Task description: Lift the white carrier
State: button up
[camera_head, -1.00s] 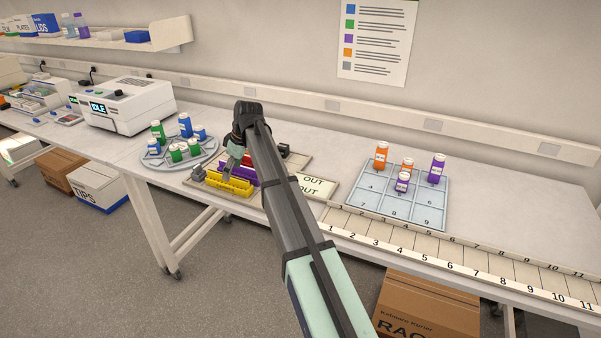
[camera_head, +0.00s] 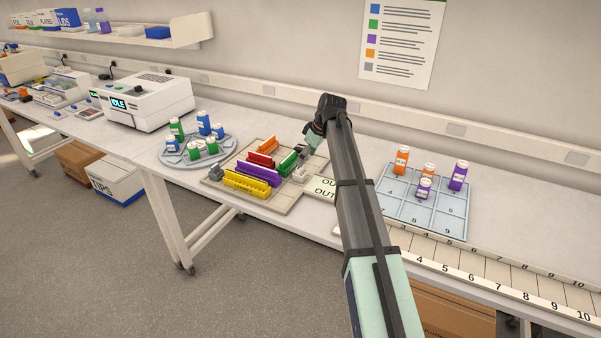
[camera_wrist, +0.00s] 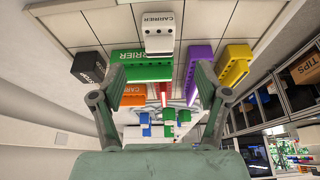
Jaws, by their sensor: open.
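The white carrier (camera_wrist: 158,28) shows in the top middle of the wrist view, with "CARRIER" lettered on it. In the head view the small pale block (camera_head: 299,174) at the right of the carrier board, beside the green carrier (camera_head: 287,162), appears to be it. My gripper (camera_wrist: 160,82) is open and empty. In the wrist view its fingers are spread below the white carrier and apart from it, with the green carrier's end and the red carrier between them. In the head view my gripper (camera_head: 309,150) is above the board's right back part; its fingertips are small there.
Purple (camera_wrist: 200,62), yellow (camera_wrist: 235,66), black (camera_wrist: 88,67) and orange (camera_wrist: 121,100) carriers crowd around. A grey block (camera_head: 215,174) is on the board's left. A round rack of bottles (camera_head: 170,158) stands left; a blue numbered tray (camera_head: 400,211) lies right.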

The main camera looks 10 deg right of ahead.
aim_at(302, 168)
jog(key=shift+p+x, duration=1.4)
jog(key=shift+x, duration=2.7)
jog(key=shift+s+d+f, duration=0.1)
jog(key=shift+s+d, duration=0.05)
jog(key=shift+d, duration=0.05)
jog(key=c, duration=1.2)
